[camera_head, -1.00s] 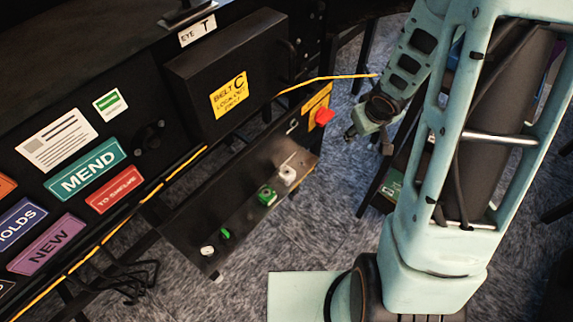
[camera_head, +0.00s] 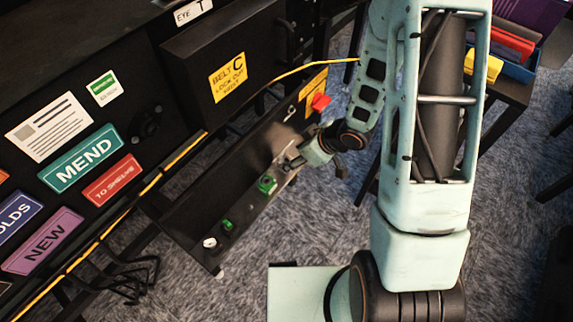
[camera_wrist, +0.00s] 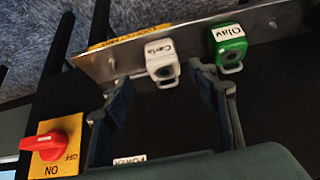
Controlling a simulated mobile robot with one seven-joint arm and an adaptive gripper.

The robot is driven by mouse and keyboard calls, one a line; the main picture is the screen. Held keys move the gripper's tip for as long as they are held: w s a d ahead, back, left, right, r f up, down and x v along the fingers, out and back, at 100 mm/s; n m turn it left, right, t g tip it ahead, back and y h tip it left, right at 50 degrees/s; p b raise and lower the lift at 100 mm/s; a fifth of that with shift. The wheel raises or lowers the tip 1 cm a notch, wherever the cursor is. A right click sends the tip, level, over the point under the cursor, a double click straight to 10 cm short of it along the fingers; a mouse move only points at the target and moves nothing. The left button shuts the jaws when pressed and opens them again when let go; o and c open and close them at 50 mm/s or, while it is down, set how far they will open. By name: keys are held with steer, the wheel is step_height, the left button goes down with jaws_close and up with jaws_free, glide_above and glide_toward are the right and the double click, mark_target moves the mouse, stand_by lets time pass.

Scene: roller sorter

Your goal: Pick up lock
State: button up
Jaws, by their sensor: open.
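In the wrist view a white lock (camera_wrist: 162,62) labelled "Carla" sits at the metal edge strip of a black shelf. A green lock (camera_wrist: 229,46) labelled "Olav" is to its right. The green lock shows in the head view (camera_head: 267,184), and the white one is hidden there behind my gripper. My gripper (camera_wrist: 168,92) is open and empty, its two fingers spread, with the white lock just beyond the gap between them. In the head view my gripper (camera_head: 300,160) is over the far part of the shelf.
A red rotary switch (camera_wrist: 45,145) on a yellow plate is at the wrist view's left; it also shows in the head view (camera_head: 320,102). A small green item (camera_head: 228,225) and a white round item (camera_head: 209,243) lie at the shelf's near end. A yellow cord (camera_head: 300,72) runs above.

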mark_target(284, 161)
steer(key=x, duration=0.2)
steer(key=b+x, duration=0.1)
steer(key=x, duration=0.1)
steer(key=shift+s+a+f, duration=0.1)
steer(key=shift+a+f, duration=0.1)
steer(key=shift+a, duration=0.1)
steer(key=c, duration=1.4)
steer(key=shift+o, duration=0.2)
steer(key=shift+r, duration=0.2)
